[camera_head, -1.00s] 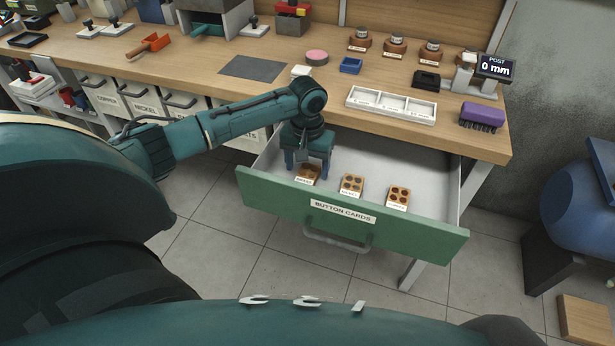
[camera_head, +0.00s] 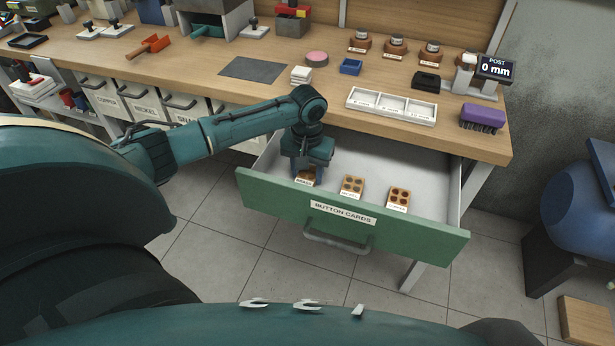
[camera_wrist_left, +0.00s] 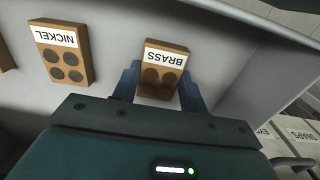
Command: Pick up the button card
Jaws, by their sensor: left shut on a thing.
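Three button cards lie in the open green drawer (camera_head: 400,233) labelled BUTTON CARDS. The brass card (camera_head: 304,182) is at the left, the nickel card (camera_head: 351,186) in the middle, and a third brown card (camera_head: 398,198) at the right. My left gripper (camera_head: 308,172) reaches down into the drawer and is shut on the brass card. In the left wrist view, the blue fingers (camera_wrist_left: 158,92) stand on both sides of the brass card (camera_wrist_left: 165,60), and its label shows upside down. The nickel card (camera_wrist_left: 62,52) lies beside it. My right gripper is not in view.
The wooden bench (camera_head: 330,85) stands behind the drawer. It holds a white three-part tray (camera_head: 391,105), a purple brush (camera_head: 483,117), a blue tray (camera_head: 351,66) and a grey mat (camera_head: 253,69). The drawer floor right of the cards is clear.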

